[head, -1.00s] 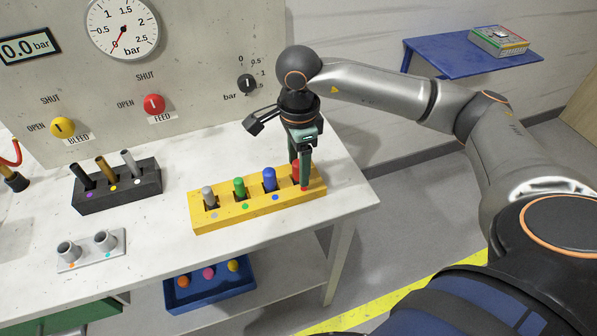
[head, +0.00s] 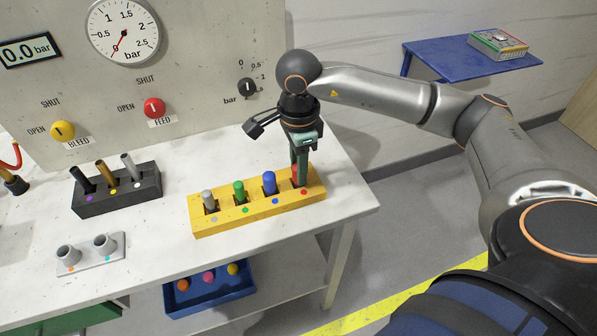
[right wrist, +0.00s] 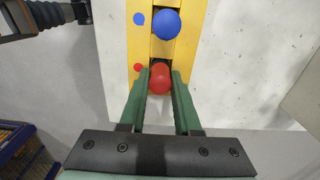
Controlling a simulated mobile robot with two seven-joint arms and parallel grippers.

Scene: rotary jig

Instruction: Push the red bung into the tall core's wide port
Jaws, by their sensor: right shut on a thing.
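The red bung (right wrist: 160,79) stands in the right-end slot of the yellow rack (head: 228,225). My right gripper (right wrist: 160,76) points down over that slot, with its green fingers on both sides of the bung, shut on it. In the head view the fingers hide most of the red bung (head: 295,172). The bung's lower end is hidden in the rack. I cannot pick out the tall core or its wide port for certain. My left gripper is not in view.
Blue (head: 269,183), green (head: 239,191) and grey (head: 208,200) bungs stand in the same rack. A black rack (head: 117,195) holds three rods. A pale plate (head: 90,258) carries two grey cups. A gauge panel (head: 205,60) stands behind. The bench right of the yellow rack is clear.

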